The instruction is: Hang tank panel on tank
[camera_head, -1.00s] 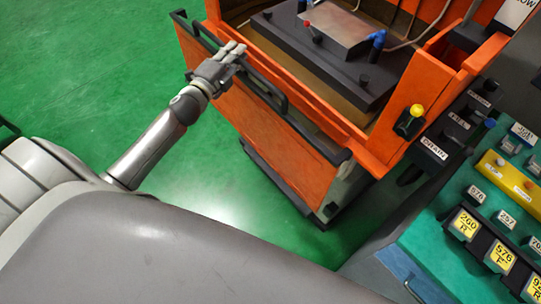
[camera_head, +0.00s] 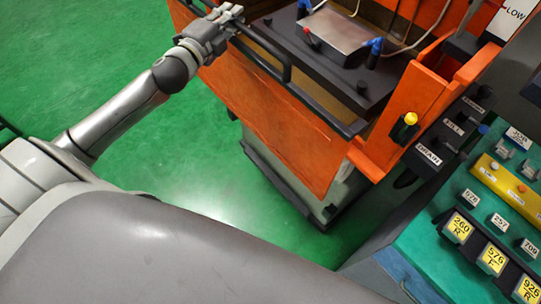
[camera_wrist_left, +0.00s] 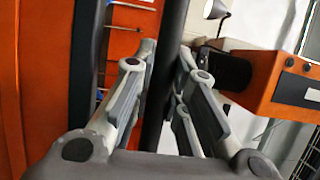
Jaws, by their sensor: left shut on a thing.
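The tank panel (camera_head: 262,112) is an orange plate with a black rail (camera_head: 300,98) along its top edge, at the tank's front in the head view. My left gripper (camera_head: 222,24) is shut on the black rail near its left end. In the left wrist view the dark bar (camera_wrist_left: 168,70) runs between the fingers. The orange tank (camera_head: 408,100) stands behind the panel and is open at the top. Whether the panel's rail rests on the tank's edge cannot be told. My right gripper is out of view.
Inside the tank, a metal block (camera_head: 325,38) sits on a dark table (camera_head: 290,45) with blue-topped clamps. A yellow-topped knob (camera_head: 408,121) stands on the tank's right wall. A teal bench (camera_head: 425,232) with labelled holders is at right. Green floor (camera_head: 75,60) is free at left.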

